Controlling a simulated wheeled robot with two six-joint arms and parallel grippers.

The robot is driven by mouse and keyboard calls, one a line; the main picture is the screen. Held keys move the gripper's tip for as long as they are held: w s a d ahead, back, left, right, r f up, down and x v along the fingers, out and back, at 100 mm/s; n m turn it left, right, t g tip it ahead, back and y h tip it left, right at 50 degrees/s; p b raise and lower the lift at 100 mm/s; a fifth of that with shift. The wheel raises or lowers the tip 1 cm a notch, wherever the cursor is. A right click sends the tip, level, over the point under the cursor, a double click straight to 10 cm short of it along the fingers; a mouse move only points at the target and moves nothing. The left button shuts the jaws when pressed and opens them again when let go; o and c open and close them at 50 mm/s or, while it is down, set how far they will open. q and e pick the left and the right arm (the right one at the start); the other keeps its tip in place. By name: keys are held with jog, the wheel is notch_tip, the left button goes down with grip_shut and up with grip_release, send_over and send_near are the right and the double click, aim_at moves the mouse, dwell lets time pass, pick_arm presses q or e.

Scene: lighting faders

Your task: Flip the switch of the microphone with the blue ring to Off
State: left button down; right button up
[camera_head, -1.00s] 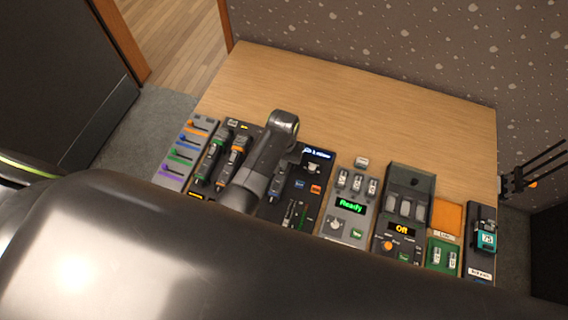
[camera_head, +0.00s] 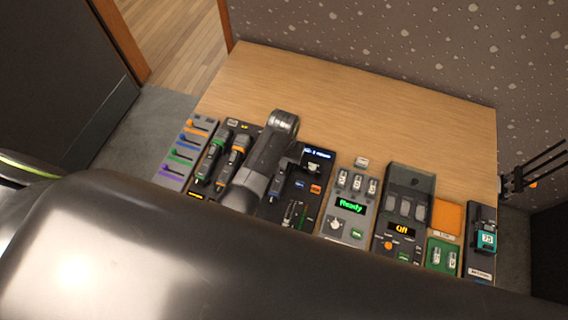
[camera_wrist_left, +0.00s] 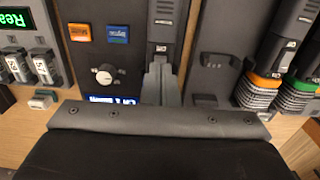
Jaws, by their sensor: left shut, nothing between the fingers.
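A dark microphone lies in the black panel, in the left wrist view (camera_wrist_left: 163,18) and just right of my forearm in the head view (camera_head: 277,188). A small switch with a white label (camera_wrist_left: 162,47) sits on it. Its ring is not plainly seen, and the label is too small to read. My left gripper (camera_wrist_left: 160,78) is shut and empty, with its fingertips close to the switch end; I cannot tell whether they touch it. Other microphones have an orange ring (camera_wrist_left: 260,88) and a green ring (camera_wrist_left: 298,92). My right gripper is not in view.
An empty cradle (camera_wrist_left: 214,72) lies between the microphones. A knob (camera_wrist_left: 103,73), an orange button (camera_wrist_left: 79,32) and a blue button (camera_wrist_left: 118,33) are close to my fingers. A grey "Ready" unit (camera_head: 350,207) stands to the right in the head view. The table's far half (camera_head: 370,110) is clear.

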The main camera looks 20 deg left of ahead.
pick_arm(q)
jog(key=shift+s+f+b, duration=0.1)
jog(key=shift+f+b, duration=0.5)
jog(key=shift+f, duration=0.35)
dwell(0.5)
notch_tip(320, 180, up, 3)
jog(key=p, duration=0.3)
jog(key=shift+f, duration=0.2)
jog(key=shift+r, duration=2.2)
